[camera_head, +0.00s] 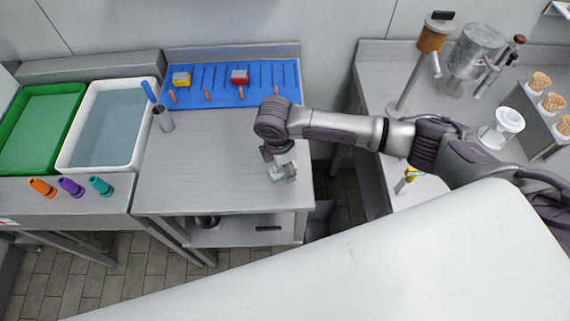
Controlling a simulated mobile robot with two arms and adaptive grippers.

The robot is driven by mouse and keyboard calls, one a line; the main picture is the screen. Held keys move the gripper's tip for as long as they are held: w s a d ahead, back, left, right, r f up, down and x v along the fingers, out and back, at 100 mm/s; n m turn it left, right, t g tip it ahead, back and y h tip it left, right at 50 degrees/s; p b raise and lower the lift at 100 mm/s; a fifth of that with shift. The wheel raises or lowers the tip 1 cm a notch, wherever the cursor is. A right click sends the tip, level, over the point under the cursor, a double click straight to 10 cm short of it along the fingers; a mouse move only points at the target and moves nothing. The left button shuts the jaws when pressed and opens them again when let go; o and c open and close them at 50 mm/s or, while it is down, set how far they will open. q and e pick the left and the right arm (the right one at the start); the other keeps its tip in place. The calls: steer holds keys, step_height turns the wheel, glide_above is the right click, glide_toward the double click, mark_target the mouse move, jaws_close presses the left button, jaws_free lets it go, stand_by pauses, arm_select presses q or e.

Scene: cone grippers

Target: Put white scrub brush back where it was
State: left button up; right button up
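My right gripper (283,173) comes in from the right and points down over the front right of the middle steel table (215,170). A small pale grey-white shape shows at its fingertips. I cannot tell whether this is the white scrub brush or only the fingers, nor whether the fingers are open or shut. No other white scrub brush is clearly visible. My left gripper is not in view.
A metal cup (163,119) with a blue-handled tool stands left of the rack. A white water basin (66,158) and green tub (40,130) are at the left. Several coloured cones lie before them. The right counter (375,80) holds dispensers. The table's middle is clear.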

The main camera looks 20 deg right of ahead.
steer(key=r+b, duration=0.1)
steer(key=r, duration=0.3)
steer(key=a+r, duration=0.1)
steer(key=r, duration=0.3)
steer(key=r+b, duration=0.1)
steer(key=r, duration=0.3)
steer(key=shift+s+a+b, duration=0.1)
steer(key=shift+a+b, duration=0.1)
steer(key=shift+b, duration=0.1)
